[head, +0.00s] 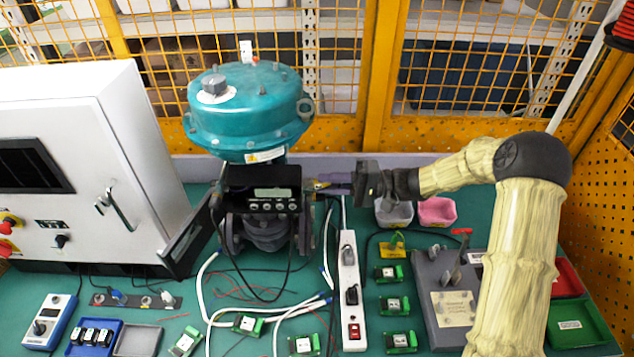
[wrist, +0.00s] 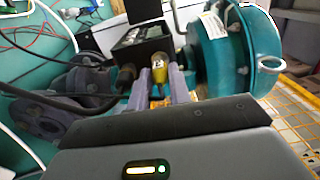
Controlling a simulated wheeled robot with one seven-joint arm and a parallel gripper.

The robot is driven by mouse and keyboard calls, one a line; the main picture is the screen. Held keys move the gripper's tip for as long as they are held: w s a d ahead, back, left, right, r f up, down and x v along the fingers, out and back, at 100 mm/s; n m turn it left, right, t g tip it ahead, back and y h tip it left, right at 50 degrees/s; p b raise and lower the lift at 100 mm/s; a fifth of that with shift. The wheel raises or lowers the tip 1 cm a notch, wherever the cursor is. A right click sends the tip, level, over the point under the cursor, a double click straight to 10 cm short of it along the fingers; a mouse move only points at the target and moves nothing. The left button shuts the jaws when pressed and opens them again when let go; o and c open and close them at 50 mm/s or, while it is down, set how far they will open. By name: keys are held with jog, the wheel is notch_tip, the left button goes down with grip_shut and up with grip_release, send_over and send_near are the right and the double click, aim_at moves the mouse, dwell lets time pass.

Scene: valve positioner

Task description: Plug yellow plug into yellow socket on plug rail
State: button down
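The yellow plug (wrist: 159,72) sits at the tips of my gripper (wrist: 160,88), between its two purple-grey fingers. It is beside the black positioner box (wrist: 140,46); I cannot tell whether it touches the box. In the head view my gripper (head: 327,186) reaches left to the right side of the positioner box (head: 262,190), and a little yellow shows at its tips. Whether the fingers press on the plug is unclear. A grey rail with small coloured sockets (head: 135,302) lies at the lower left; I cannot make out a yellow socket on it.
The teal valve actuator (head: 247,108) stands above the positioner box. A white power strip (head: 349,290) lies right of the valve. A white cabinet (head: 90,165) stands at the left. Loose white, red and black cables cross the green table around several green modules.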

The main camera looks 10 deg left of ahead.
jog(key=shift+w+d, duration=0.2)
dwell(0.4)
jog(key=shift+v, duration=1.6)
jog(key=shift+d, duration=0.35)
jog(key=shift+w+d, duration=0.15)
jog(key=shift+d, duration=0.2)
jog(key=shift+d+b, duration=0.25)
jog(key=shift+b, duration=0.05)
jog(key=d+f+m+t+h, duration=0.9)
jog(key=d+f+m+t, duration=0.6)
jog(key=d+f+t, duration=0.4)
jog(key=shift+w+d+f+t, duration=0.25)
jog(key=shift+d+f+t, duration=0.15)
jog(key=shift+d+t, duration=0.7)
